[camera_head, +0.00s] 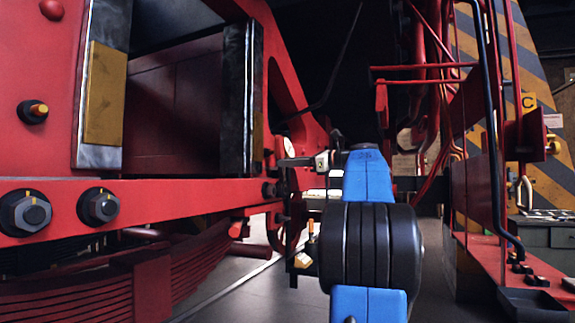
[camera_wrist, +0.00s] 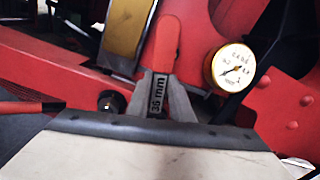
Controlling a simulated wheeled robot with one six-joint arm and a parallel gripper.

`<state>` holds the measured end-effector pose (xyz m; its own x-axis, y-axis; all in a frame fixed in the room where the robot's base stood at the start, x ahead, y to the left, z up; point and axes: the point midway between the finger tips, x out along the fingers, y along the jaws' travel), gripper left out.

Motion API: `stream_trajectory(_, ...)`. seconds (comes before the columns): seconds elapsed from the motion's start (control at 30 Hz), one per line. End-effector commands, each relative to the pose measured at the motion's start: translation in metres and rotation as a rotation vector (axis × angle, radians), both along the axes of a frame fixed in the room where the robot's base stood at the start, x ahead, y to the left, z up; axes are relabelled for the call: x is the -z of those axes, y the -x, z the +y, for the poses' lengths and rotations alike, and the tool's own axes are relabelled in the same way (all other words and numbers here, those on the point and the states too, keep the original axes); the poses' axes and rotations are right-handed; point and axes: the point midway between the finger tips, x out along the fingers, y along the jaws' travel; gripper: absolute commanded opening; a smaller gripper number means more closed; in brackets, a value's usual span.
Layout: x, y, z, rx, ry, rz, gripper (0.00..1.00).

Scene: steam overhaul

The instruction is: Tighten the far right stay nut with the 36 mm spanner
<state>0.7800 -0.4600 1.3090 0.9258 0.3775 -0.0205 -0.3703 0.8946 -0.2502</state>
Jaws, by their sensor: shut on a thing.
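The 36 mm spanner (camera_wrist: 165,45) shows in the wrist view, its red part pointing up and its "36 mm" label between the grey fingers. My gripper (camera_wrist: 157,88) is shut on it. In the head view my gripper (camera_head: 322,161) is small, beyond my blue and black arm, close to the right end of the red beam. A thin grey piece (camera_head: 296,162) reaches left from it; I cannot tell which part of the spanner this is. Two large nuts with yellow marks (camera_head: 25,212) (camera_head: 98,206) sit on the beam at the left. A smaller dark nut (camera_head: 269,190) sits farther right. Whether the spanner touches a nut is hidden.
A pressure gauge (camera_wrist: 232,68) is right of the spanner in the wrist view. A dark bolt head (camera_wrist: 110,102) is to its left. Red pipes and rods (camera_head: 425,70) stand at the right. The grey floor (camera_head: 245,290) is clear between the machine and my arm.

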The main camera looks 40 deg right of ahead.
Motion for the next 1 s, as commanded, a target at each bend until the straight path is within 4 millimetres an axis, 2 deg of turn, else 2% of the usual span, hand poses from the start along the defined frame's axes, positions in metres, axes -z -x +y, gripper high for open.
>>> stream_trajectory(1.0, -0.001, -0.006, -0.016, 0.000, -0.156, 0.066, 0.00)
